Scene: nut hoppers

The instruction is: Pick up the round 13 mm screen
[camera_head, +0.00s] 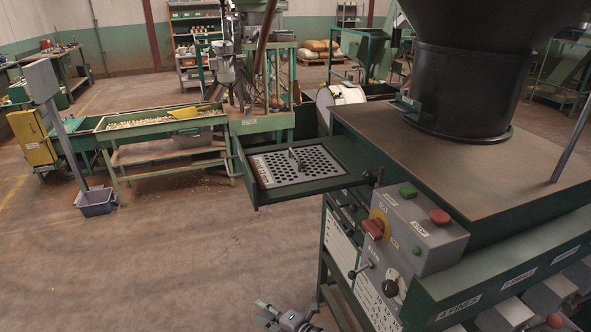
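A grey perforated screen plate (310,168) with round holes lies in an open green drawer (312,190) that sticks out from the left side of the machine. The plate is rectangular, with a small upright handle (296,158) on top and a light label at its left edge, too small to read. My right gripper (263,313) shows at the bottom edge of the view, below and well apart from the drawer. Its fingers look spread, with nothing between them. My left gripper is not in view.
The machine carries a black hopper (465,85) on its brown top (370,120). A control box (420,225) with red and green buttons stands right of the drawer. A green sorting table (165,140) and a purple bin (95,202) are at left. The floor below the drawer is clear.

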